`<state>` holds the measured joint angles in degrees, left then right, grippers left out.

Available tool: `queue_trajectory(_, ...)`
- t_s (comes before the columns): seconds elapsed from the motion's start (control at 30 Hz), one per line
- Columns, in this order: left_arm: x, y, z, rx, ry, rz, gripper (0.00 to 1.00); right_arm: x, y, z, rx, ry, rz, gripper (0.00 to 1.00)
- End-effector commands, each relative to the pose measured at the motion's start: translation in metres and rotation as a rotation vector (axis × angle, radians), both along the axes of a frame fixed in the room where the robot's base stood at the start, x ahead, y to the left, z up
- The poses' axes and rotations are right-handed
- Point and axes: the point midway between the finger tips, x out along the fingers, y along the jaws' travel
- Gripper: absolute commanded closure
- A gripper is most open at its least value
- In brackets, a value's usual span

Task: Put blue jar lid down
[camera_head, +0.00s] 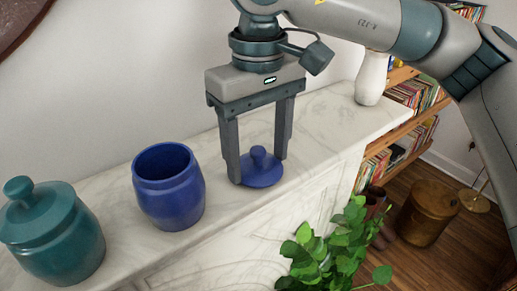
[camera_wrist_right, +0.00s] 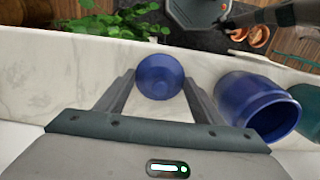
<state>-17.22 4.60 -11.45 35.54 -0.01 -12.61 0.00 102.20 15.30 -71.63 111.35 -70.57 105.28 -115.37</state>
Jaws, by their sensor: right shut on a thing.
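The blue jar lid (camera_head: 262,172), a round disc with a knob on top, is between the fingertips of my right gripper (camera_head: 259,168). The fingers point down and grip it at opposite sides of its rim. The lid is level, at or very near the marble mantel top; I cannot tell whether it touches. It also shows in the wrist view (camera_wrist_right: 160,77), between both fingers. The open blue jar (camera_head: 168,187) stands upright to the left of the lid, apart from it; it also shows in the wrist view (camera_wrist_right: 257,106). My left gripper is not in view.
A teal lidded jar (camera_head: 52,232) stands at the left end of the visible mantel (camera_head: 325,130). A white vase (camera_head: 371,78) stands at the far right end. A leafy plant (camera_head: 338,245) rises below the mantel's front edge. Bare marble lies between lid and vase.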

Motion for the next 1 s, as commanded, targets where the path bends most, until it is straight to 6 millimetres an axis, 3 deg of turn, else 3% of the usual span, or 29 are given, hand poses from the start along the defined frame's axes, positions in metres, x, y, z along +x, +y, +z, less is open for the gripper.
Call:
queue_trajectory(0.07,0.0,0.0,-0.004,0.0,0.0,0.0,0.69,0.0,0.0,-0.004,0.001,0.001,0.0,0.61)
queue_trajectory(0.1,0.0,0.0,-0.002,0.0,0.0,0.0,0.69,0.0,0.0,-0.002,0.0,0.0,0.0,0.31)
queue_trajectory(0.17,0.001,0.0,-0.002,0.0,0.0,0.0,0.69,0.0,0.0,-0.002,0.0,0.0,0.0,0.19)
queue_trajectory(0.7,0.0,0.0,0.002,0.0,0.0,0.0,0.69,0.0,0.0,0.006,0.001,-0.002,0.0,0.19)
queue_trajectory(1.0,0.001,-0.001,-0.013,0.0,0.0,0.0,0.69,0.001,0.001,0.05,0.002,-0.002,-0.002,0.19)
